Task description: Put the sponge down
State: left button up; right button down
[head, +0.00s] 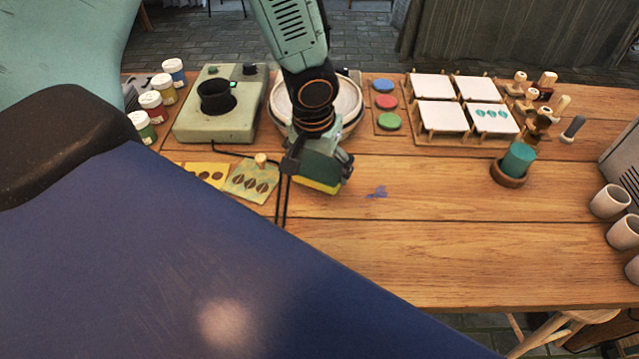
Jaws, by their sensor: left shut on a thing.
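My left gripper (316,164) points down over the middle of the wooden table. It is shut on the sponge (318,185), whose yellow lower edge shows below the jaws. The gripper hides most of the sponge, and I cannot tell whether the sponge touches the table. A blue-purple paint smear (377,192) lies on the table just right of it. My right gripper is not in view.
A green machine with a black cup (216,97) and a large pale bowl (347,101) stand behind. Stencils (250,181) lie to the left. The front middle table is clear.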

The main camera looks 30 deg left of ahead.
aim_at(318, 181)
pick_arm(q)
jog(key=shift+a+f, duration=0.15)
jog(key=shift+f, duration=0.3)
jog(key=shift+s+f+b, duration=0.2)
jog(key=shift+f+b, duration=0.7)
jog(key=shift+f, duration=0.1)
jog(key=shift+w+d+f, duration=0.1)
jog(key=shift+d+f, duration=0.1)
jog(key=shift+f, duration=0.25)
jog(key=shift+w+a, duration=0.1)
jog(key=shift+s+f+b, duration=0.1)
jog(key=shift+s+b, duration=0.1)
jog(key=shift+b, duration=0.2)
jog(key=o, duration=0.7)
jog(key=shift+o, duration=1.4)
jog(key=shift+w+f, duration=0.1)
jog(key=shift+w, duration=0.1)
